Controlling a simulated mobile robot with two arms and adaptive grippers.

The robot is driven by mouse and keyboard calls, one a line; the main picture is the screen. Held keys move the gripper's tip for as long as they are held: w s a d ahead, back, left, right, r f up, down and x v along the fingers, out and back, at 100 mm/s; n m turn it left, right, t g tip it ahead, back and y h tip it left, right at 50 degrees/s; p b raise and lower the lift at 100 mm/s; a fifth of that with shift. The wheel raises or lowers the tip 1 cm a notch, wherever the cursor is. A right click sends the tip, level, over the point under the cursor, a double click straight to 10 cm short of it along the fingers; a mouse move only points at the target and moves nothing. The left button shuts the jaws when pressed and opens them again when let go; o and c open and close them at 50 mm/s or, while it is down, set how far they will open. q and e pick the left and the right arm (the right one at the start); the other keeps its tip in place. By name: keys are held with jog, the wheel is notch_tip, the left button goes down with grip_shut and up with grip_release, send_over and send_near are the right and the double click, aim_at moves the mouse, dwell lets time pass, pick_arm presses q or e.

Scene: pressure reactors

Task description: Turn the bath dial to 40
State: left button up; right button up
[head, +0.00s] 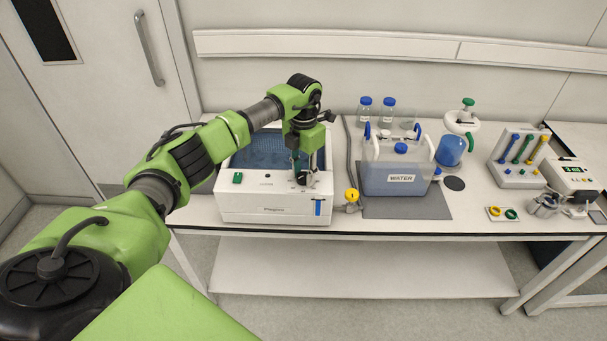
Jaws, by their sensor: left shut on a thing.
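The white water bath (262,205) stands at the left end of the bench, with blue water showing in its open top. Its front panel has a green switch (238,178) at the left and a blue strip (318,207) at the lower right. My left gripper (301,176) points down at the right part of the panel and is shut on the dark bath dial (302,178). The gripper covers much of the dial, and its setting is too small to read. My right gripper is not in view.
A yellow-handled valve (352,195) sits right of the bath. A water container (395,178) stands on a grey mat (440,205). Behind are blue-capped bottles (387,112). Further right are a blue flask (451,150), a rack of coloured tools (520,157) and a display device (570,175).

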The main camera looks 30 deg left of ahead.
aim_at(304, 176)
pick_arm(q)
jog(key=n, duration=0.5)
jog(key=shift+n, duration=2.5)
jog(key=o, duration=1.1)
jog(key=shift+r, duration=0.15)
notch_tip(304, 176, up, 12)
